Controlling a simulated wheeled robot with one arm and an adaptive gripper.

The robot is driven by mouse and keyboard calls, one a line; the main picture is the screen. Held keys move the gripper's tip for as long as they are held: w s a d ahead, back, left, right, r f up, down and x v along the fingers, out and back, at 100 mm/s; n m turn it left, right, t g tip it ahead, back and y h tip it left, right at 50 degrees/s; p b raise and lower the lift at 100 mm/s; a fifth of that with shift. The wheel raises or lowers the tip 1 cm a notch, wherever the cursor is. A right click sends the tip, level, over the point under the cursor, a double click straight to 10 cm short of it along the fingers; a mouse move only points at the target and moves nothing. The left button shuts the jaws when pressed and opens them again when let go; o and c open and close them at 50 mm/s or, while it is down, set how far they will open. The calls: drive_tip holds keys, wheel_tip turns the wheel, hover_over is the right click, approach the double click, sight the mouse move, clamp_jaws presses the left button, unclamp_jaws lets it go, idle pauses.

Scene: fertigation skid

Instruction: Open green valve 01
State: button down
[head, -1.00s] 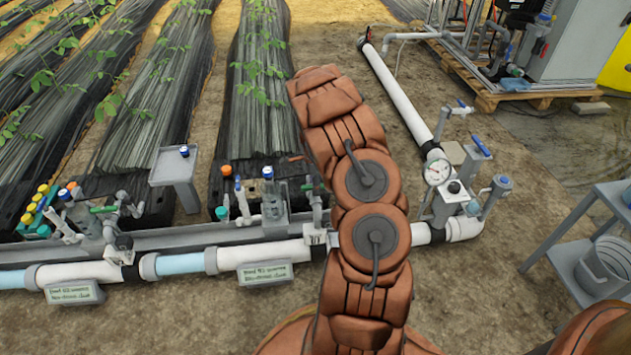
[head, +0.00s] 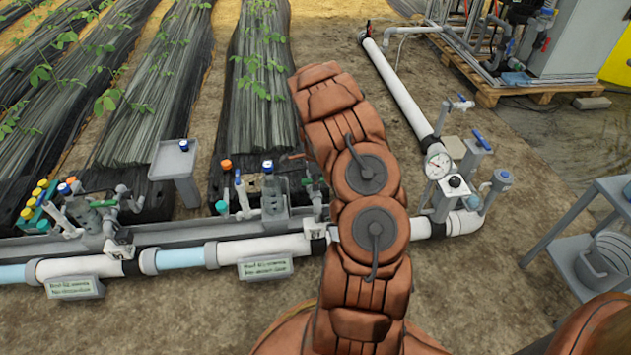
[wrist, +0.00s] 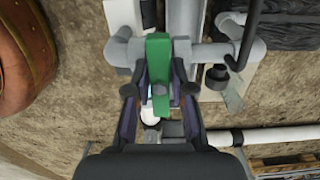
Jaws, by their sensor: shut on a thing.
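The green valve handle (wrist: 158,60) stands upright in the wrist view, across a grey pipe fitting (wrist: 215,52) that runs left to right. My gripper (wrist: 160,92) has its two dark fingers on either side of the handle and is shut on it. In the head view a small green part (head: 307,181) shows just left of my arm, above a white tag (head: 316,234) that seems to read 01. My arm hides the gripper and most of that valve there.
Another green-handled valve (head: 103,204) stands left on the same pipe rail. A pressure gauge (head: 437,165) and blue-handled valves (head: 482,140) stand right of my arm. A grey shelf (head: 560,262) with a bucket is at the right edge. Bare soil lies in front.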

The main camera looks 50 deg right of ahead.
drive_tip(key=shift+r+n+p, duration=0.15)
drive_tip(key=shift+n+p, duration=0.55)
drive_tip(key=shift+n, duration=0.2)
drive_tip(key=n+p, duration=0.2)
drive_tip(key=n, duration=0.1)
drive_tip(key=n+p, duration=0.3)
drive_tip(key=n, duration=0.2)
drive_tip(key=n+p, duration=0.2)
drive_tip(key=n, duration=0.2)
drive_tip(key=shift+n, duration=0.3)
drive_tip(key=n+p, duration=0.1)
drive_tip(key=n, duration=0.4)
drive_tip(key=shift+p, duration=0.35)
drive_tip(key=c, duration=0.9)
unclamp_jaws()
drive_tip(key=shift+c, duration=0.2)
